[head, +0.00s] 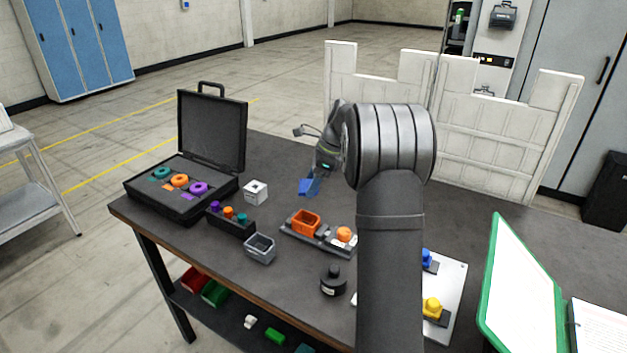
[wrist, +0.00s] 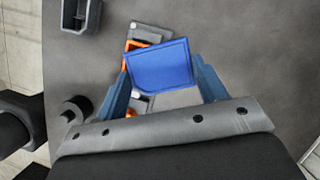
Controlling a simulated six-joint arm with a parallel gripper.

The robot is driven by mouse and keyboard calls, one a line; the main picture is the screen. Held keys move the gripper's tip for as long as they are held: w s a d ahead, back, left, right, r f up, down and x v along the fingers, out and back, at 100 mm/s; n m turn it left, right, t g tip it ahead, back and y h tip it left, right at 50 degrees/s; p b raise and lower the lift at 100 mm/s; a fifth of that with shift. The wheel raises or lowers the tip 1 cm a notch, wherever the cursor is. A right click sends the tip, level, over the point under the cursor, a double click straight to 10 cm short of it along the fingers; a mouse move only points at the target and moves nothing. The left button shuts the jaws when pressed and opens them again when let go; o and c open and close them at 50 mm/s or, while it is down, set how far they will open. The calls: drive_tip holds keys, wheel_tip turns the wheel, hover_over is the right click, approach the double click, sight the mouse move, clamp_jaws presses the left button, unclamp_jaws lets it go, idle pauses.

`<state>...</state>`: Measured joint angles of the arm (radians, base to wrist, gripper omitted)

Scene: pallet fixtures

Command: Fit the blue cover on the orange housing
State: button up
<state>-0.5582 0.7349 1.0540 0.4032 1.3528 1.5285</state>
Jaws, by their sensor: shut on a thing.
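The blue cover (wrist: 160,64) is a flat, roughly square plate held between the two blue fingers of my gripper (wrist: 160,80) in the wrist view. In the head view the cover (head: 309,187) hangs tilted below my gripper (head: 313,178), above the table and beyond the orange housing. The orange housing (head: 306,222) is an open-topped box on a dark fixture pallet (head: 322,243). In the wrist view the cover hides most of the housing (wrist: 129,45); only orange edges show. The cover and housing are apart in the head view.
An orange round part (head: 344,234) sits on the same pallet. A grey open box (head: 259,248), a black holder (head: 232,224) with coloured pegs, a white cube (head: 256,192) and a black cylinder (head: 333,281) stand nearby. An open black case (head: 213,135) is at the left. The table behind the pallet is clear.

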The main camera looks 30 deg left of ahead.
sight(309, 182)
drive_tip(key=n, duration=0.2)
drive_tip(key=s+n+g+h, duration=0.1)
drive_tip(key=n, duration=0.2)
drive_tip(key=shift+s+r+n+g+h, duration=0.3)
drive_tip(key=shift+s+n+g, duration=0.1)
drive_tip(key=n, duration=0.2)
drive_tip(key=s+r+n+h, duration=0.1)
drive_tip(key=n, duration=0.1)
drive_tip(key=d+n+h, duration=0.1)
drive_tip(key=n, duration=0.1)
drive_tip(key=shift+s+r+g, duration=0.15)
drive_tip(key=shift+s+g, duration=0.15)
drive_tip(key=shift+s, duration=0.1)
drive_tip(key=shift+f, duration=2.7)
drive_tip(key=shift+f, duration=1.45)
drive_tip(key=o, duration=1)
drive_tip(key=shift+c, duration=1)
drive_tip(key=shift+r, duration=0.1)
